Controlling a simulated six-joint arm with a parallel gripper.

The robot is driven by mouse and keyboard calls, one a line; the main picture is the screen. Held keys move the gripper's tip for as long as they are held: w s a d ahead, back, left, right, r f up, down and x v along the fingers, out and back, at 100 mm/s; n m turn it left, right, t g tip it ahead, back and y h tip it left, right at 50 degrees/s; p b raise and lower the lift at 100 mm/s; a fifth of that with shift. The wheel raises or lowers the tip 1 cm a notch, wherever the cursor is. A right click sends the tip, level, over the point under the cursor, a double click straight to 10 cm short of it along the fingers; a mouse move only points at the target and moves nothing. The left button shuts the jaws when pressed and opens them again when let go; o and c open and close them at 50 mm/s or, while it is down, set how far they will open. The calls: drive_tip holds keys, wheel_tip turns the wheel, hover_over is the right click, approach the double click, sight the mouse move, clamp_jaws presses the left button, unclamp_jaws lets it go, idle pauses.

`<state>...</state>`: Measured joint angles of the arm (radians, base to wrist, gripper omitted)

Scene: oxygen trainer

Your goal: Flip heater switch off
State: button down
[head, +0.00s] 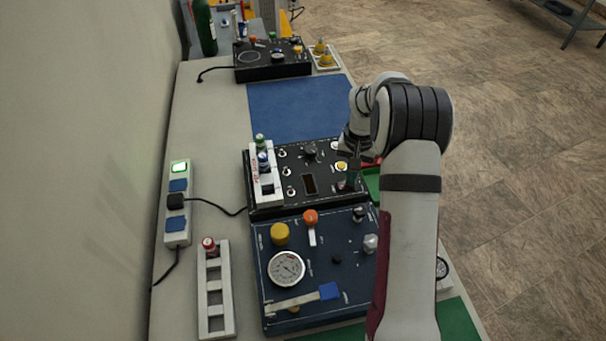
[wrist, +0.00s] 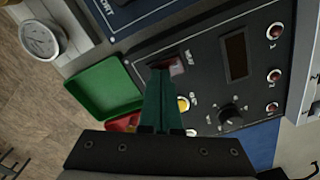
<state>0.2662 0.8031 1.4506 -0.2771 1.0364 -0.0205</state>
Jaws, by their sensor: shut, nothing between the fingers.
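The black control panel (head: 325,206) sits mid-table. It carries several small toggles (head: 286,171), a dark display (head: 310,184), a black knob (head: 309,152) and a yellow button (head: 341,166). In the wrist view a red rocker switch (wrist: 177,67) shows near the panel edge, beside small lettering too blurred to read. I cannot tell which control is labelled heater. My gripper (wrist: 162,74) is shut and empty, its green fingertips at the rocker and partly covering it. Whether they touch it, and the rocker's position, I cannot tell. The yellow button (wrist: 183,104) shows beside the fingers.
A blue panel (head: 325,285) with a gauge and orange-topped lever stands in front. A rack with bottles (head: 265,190) rests on the black panel's left side. A green tray (wrist: 105,88) lies beside the panel. A power strip (head: 178,225) is at left. The blue mat (head: 300,107) behind is clear.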

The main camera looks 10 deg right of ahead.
drive_tip(key=shift+r, duration=3.5)
drive_tip(key=s+a+r, duration=0.7)
drive_tip(key=s+r, duration=0.1)
drive_tip(key=s, duration=0.1)
drive_tip(key=s+a+y, duration=0.1)
drive_tip(key=s+a, duration=0.3)
drive_tip(key=s, duration=0.8)
drive_tip(key=s+a, duration=0.5)
drive_tip(key=s, duration=0.6)
drive_tip(key=shift+s+y, duration=0.4)
